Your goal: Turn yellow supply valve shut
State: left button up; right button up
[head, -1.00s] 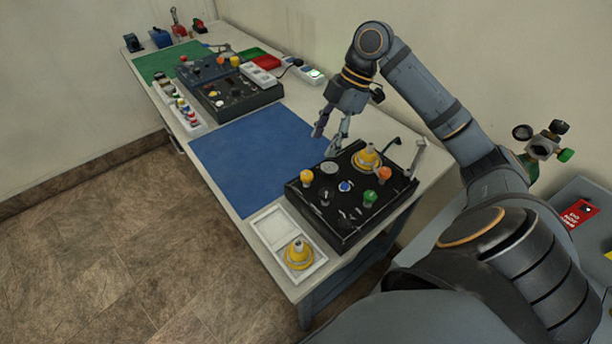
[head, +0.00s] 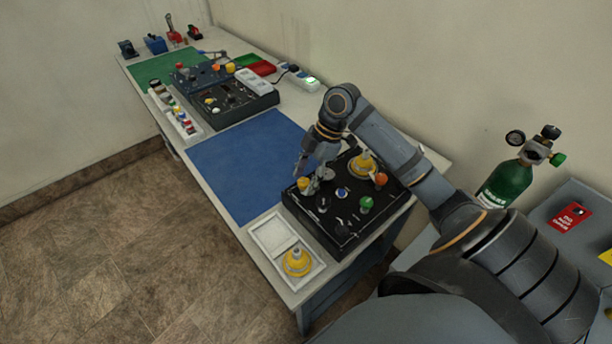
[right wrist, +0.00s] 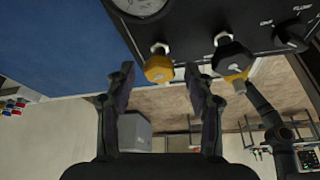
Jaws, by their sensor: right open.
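The yellow supply valve (head: 303,184) is a small yellow-orange knob at the left corner of the black panel (head: 345,240). In the right wrist view the knob (right wrist: 158,68) sits at the panel edge. My right gripper (head: 312,174) is over that corner, pointing down. In the right wrist view its open fingers (right wrist: 160,73) are on either side of the knob, with a gap on both sides. I cannot tell whether the tips are level with it.
A dark knob (right wrist: 232,52) stands right of the valve in the wrist view. A gauge (right wrist: 140,5) is close by. A white tray (head: 267,236) stands in front. The blue mat (head: 240,165) is clear.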

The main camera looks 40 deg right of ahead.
jog(key=shift+c, duration=0.3)
